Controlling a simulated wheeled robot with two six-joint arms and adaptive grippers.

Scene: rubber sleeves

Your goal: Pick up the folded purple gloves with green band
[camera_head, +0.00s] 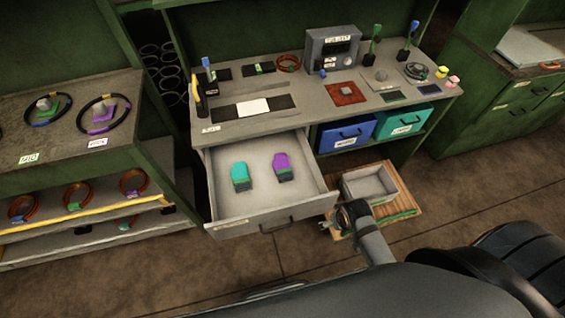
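The purple folded gloves (281,162) lie in the open drawer (224,208), right of its middle. Their near end is dark, with a thin band that looks green. Folded teal gloves (239,173) lie to their left, also with a dark near end and a green band. An arm reaches up from the lower right of centre; it appears to be my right arm. Its gripper (351,212) is outside the drawer, near its front right corner, apart from the gloves. Its fingers are too small and dark to read. My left gripper is not in view.
A workbench (222,130) with tools stands above the drawer. A grey tray (390,189) on a wooden crate (408,205) is close to the gripper. Shelves with rings (76,194) stand at left.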

